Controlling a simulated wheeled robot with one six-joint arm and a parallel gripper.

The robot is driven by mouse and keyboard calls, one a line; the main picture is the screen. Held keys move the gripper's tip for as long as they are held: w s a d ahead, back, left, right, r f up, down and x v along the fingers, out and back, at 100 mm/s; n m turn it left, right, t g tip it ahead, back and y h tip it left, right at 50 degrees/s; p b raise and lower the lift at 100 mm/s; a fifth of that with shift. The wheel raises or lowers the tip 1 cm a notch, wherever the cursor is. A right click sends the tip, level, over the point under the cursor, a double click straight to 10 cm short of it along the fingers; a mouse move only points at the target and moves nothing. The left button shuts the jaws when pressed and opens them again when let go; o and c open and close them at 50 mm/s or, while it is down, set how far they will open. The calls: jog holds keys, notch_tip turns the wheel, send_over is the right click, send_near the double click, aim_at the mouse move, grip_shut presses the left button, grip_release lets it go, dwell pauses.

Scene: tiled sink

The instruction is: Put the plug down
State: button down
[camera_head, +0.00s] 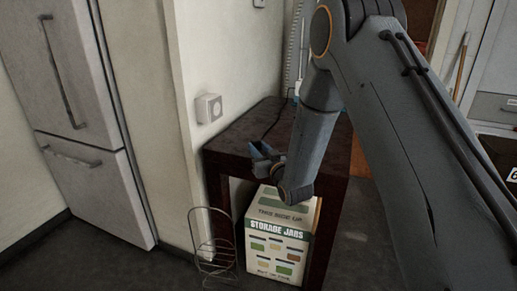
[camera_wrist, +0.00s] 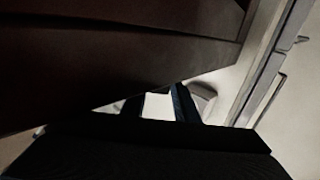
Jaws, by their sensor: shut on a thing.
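My gripper (camera_head: 262,155) is over the left front part of the dark wooden table, and its jaws are shut on the plug. The plug is small and dark between the fingers, and its outline is hard to make out. A thin dark cord (camera_head: 277,121) runs from near the gripper back across the table top. In the wrist view my two fingers (camera_wrist: 158,106) point toward the pale wall, and the plug cannot be told apart there. The white wall socket (camera_head: 208,108) is left of the gripper, apart from it, with nothing in it.
The dark table (camera_head: 240,135) has bare top around the gripper. A storage jars box (camera_head: 278,238) stands under it. A wire rack (camera_head: 212,245) stands on the floor at the table's left. A white fridge (camera_head: 85,120) is at the far left. My arm hides the table's right part.

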jog(key=c, duration=1.4)
grip_release()
jog(key=shift+s+f, duration=0.1)
jog(key=shift+f, duration=0.1)
jog(key=shift+r, duration=0.3)
jog(key=shift+r+p, duration=0.5)
jog(key=s+d+m+g+h, duration=0.1)
jog(key=s+d+g+h, duration=0.3)
jog(key=s, duration=0.7)
jog(key=s+d+m+g+h, duration=0.1)
jog(key=s+d+g+h, duration=0.1)
jog(key=s+d+g, duration=0.6)
jog(key=s+r+g, duration=0.1)
jog(key=s, duration=0.7)
jog(key=s+d+r+g, duration=0.1)
jog(key=s+r+g, duration=0.1)
jog(key=s, duration=0.7)
jog(key=s+r+g+h, duration=0.1)
jog(key=s+r, duration=0.1)
jog(key=s, duration=0.7)
jog(key=shift+d+m, duration=0.3)
jog(key=shift+d, duration=0.05)
